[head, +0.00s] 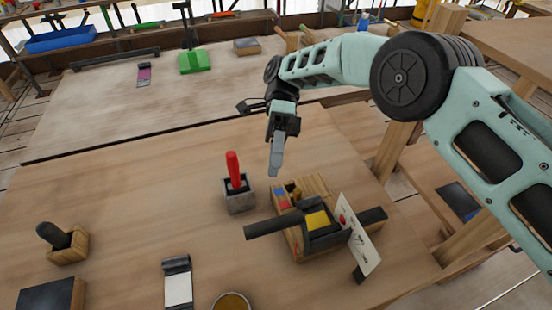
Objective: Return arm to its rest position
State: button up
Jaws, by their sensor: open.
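My gripper (277,158) hangs from my arm above the wooden workbench (130,185), with its fingers pointing down. It is open, with nothing visible between its fingers. Just below and left of it, a red-handled tool (233,168) stands upright in a small grey block (239,200). Below and right of it is a wooden assembly (288,228) with a dark bar, a yellow square (317,220) and a white card (359,236) with writing on it. The gripper looks apart from all of these. Its far finger is mostly hidden behind the near one.
At the front left are a wooden block with a black knob (63,242) and a dark box (51,296). A black and white item (178,284) and a round tin (231,302) lie at the front. A second bench (120,110) behind holds a green block (194,62). The bench's left middle is clear.

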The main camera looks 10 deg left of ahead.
jog(key=shift+w+r, duration=0.15)
jog(key=shift+w, duration=0.2)
dwell(0.3)
